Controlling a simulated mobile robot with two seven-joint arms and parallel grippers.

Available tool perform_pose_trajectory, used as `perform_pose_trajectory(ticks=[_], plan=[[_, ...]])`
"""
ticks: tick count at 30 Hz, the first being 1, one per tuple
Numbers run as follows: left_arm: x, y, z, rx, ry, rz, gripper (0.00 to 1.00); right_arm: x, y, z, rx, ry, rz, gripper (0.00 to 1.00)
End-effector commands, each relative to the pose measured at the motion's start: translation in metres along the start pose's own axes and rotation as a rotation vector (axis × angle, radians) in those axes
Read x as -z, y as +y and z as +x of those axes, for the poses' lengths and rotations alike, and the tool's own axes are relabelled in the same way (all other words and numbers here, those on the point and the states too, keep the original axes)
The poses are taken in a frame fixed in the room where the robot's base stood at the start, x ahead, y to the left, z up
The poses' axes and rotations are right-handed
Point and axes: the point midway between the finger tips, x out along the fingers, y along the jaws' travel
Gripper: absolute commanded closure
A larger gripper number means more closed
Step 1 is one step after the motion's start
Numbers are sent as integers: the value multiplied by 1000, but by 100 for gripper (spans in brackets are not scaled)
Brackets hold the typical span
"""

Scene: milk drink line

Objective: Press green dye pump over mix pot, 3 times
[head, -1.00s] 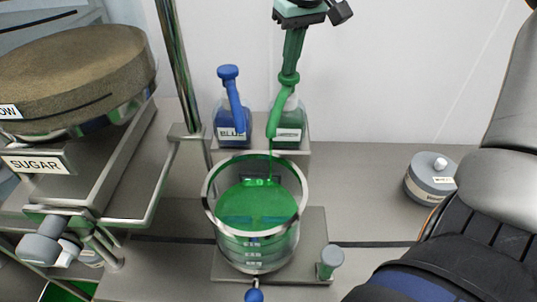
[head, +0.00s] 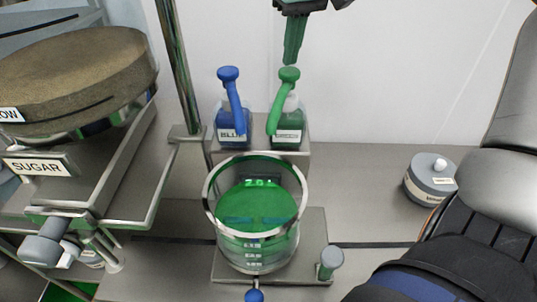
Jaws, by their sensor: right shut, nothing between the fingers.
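The green dye pump bottle (head: 288,122) stands on a raised metal shelf behind the mix pot, its spout (head: 274,118) pointing down toward the pot. Its green pump head (head: 289,74) is up. My right gripper (head: 292,58) is shut and empty, just above the pump head with a small gap. The mix pot (head: 255,262) is a clear vessel with a metal rim, holding green liquid (head: 257,206). No stream shows from the spout. My left gripper is not in view.
A blue dye pump bottle (head: 233,125) stands close left of the green one. A sugar dispenser (head: 38,165) and a metal post (head: 178,65) are at the left. A grey lidded container (head: 431,180) sits at the right. My arm fills the right edge.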

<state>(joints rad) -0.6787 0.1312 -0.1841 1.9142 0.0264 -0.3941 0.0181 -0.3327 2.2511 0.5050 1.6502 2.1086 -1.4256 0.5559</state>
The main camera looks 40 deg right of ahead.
Motion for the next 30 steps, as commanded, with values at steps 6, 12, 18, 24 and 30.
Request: perform_pose_trajectory(ticks=[6, 12, 18, 24, 30], plan=[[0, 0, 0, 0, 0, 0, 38, 0, 0, -1, 0, 2, 0, 100], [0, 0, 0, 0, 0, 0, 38, 1, 0, -1, 0, 3, 0, 100], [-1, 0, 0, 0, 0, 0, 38, 0, 0, 3, 0, 2, 1, 100], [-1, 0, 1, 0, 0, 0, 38, -2, 0, 10, 1, 3, 2, 100], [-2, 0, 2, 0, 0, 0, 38, -3, 0, 18, 0, 2, 1, 100]])
